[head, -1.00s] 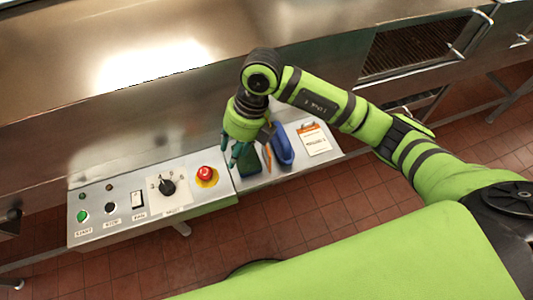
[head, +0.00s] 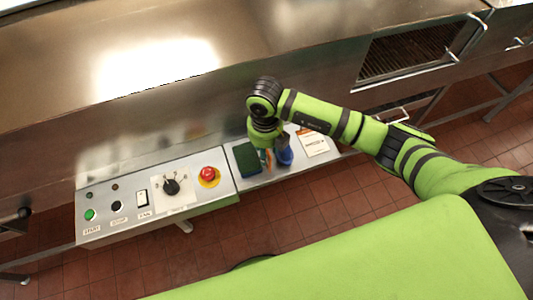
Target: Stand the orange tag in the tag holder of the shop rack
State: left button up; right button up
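A narrow orange item (head: 267,158), which may be the orange tag, lies on the right part of the steel shelf, between a green block and a blue item. My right gripper (head: 272,152) points down right over it, in front of the blue item. Its fingers are small and partly hidden by the wrist, so I cannot tell whether they are open or touch the orange item. I cannot make out a shop rack or tag holder. My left gripper is not in view.
The steel shelf (head: 228,190) carries a dark green block (head: 246,158), a blue item (head: 285,157) and a white card (head: 314,145) with orange at its top. To the left are a red button (head: 208,174), a dial (head: 171,187) and several switches. A steel wall rises behind.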

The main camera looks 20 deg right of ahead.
grip_shut()
